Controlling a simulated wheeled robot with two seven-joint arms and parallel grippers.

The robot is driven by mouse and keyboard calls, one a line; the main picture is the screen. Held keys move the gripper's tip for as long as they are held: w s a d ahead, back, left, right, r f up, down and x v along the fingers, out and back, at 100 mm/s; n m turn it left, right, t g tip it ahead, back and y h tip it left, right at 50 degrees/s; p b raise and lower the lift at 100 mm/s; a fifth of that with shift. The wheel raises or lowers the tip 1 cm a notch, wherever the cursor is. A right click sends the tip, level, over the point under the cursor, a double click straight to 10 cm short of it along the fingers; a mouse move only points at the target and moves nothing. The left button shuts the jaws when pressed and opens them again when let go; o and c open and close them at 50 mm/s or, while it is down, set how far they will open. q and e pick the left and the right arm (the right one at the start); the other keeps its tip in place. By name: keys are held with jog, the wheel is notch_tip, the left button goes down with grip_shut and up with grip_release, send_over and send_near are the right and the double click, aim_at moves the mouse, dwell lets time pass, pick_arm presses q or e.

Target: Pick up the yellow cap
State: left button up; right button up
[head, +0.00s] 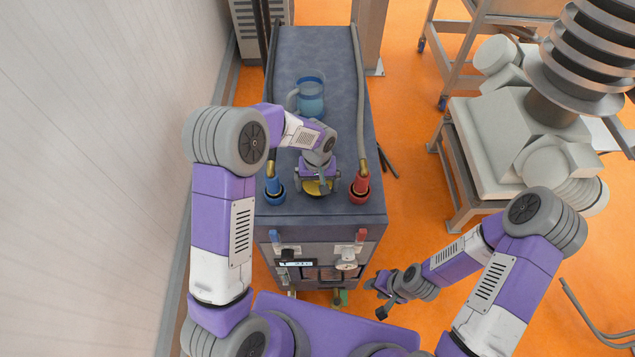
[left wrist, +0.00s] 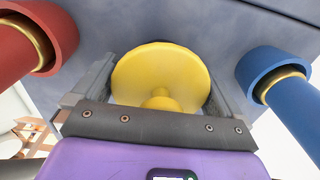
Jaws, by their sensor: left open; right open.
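The yellow cap (head: 314,187) is on the top of the dark blue cabinet (head: 340,202), between the blue hose end and the red hose end. In the left wrist view the cap (left wrist: 160,78) is a round disc with a small knob facing the camera. My left gripper (head: 314,188) is over the cap, and its open fingers (left wrist: 160,85) stand on either side of it. Whether they touch it I cannot tell. My right gripper (head: 377,300) is open and empty, low in front of the cabinet at the right.
A blue hose end (head: 273,187) and a red hose end (head: 360,184) stand close on either side of the cap. A clear jug (head: 311,97) with blue liquid stands farther back. A wall is at left.

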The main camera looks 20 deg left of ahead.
pick_arm(q)
jog(key=shift+s, duration=0.15)
jog(key=shift+c, duration=0.2)
jog(key=shift+f, duration=0.1)
jog(key=c, duration=0.7)
